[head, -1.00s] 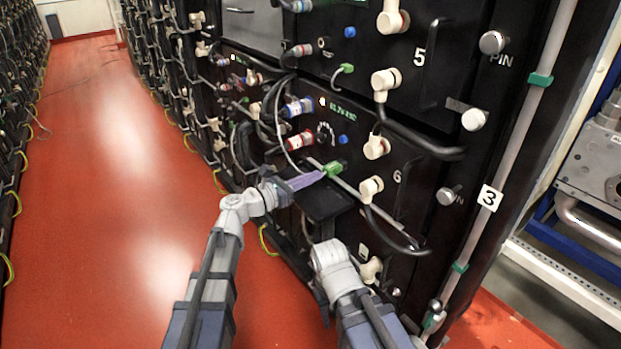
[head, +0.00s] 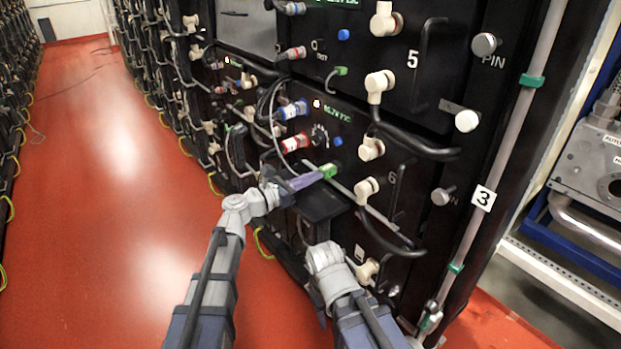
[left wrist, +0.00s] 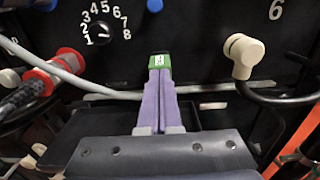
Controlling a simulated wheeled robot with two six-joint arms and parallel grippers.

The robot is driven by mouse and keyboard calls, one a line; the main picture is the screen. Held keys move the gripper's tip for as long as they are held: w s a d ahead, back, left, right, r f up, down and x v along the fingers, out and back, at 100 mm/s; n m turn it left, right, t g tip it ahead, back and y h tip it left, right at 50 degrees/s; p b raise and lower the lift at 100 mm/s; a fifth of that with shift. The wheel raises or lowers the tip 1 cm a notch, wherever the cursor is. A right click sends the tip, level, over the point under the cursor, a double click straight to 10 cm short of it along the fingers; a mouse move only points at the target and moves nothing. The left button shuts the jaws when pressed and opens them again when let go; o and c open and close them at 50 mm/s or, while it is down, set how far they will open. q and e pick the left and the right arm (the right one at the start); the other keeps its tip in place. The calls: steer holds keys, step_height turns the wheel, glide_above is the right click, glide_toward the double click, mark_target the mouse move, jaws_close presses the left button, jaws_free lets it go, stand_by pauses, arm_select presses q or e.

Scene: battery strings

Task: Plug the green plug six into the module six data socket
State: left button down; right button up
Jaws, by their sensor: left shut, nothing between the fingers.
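The green plug (head: 328,171) is at the front face of module six, below the blue button; it also shows in the left wrist view (left wrist: 160,61) with a pale label. My left gripper (head: 316,177) has its purple fingers shut together, with nothing between them. In the left wrist view its fingertips (left wrist: 160,73) are right at the near end of the plug. I cannot tell whether they touch it. The data socket is hidden behind the plug, and I cannot see how deep the plug sits.
A grey cable (left wrist: 75,81) passes near the plug. A red connector (left wrist: 68,66) and a numbered dial (left wrist: 103,27) are on the left. A cream connector (left wrist: 243,54) with a black cable is on the right. Red floor lies open left.

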arm_select(q)
steer(key=shift+w+d, duration=0.1)
steer(key=shift+d, duration=0.05)
steer(key=v, duration=0.5)
stand_by(0.4)
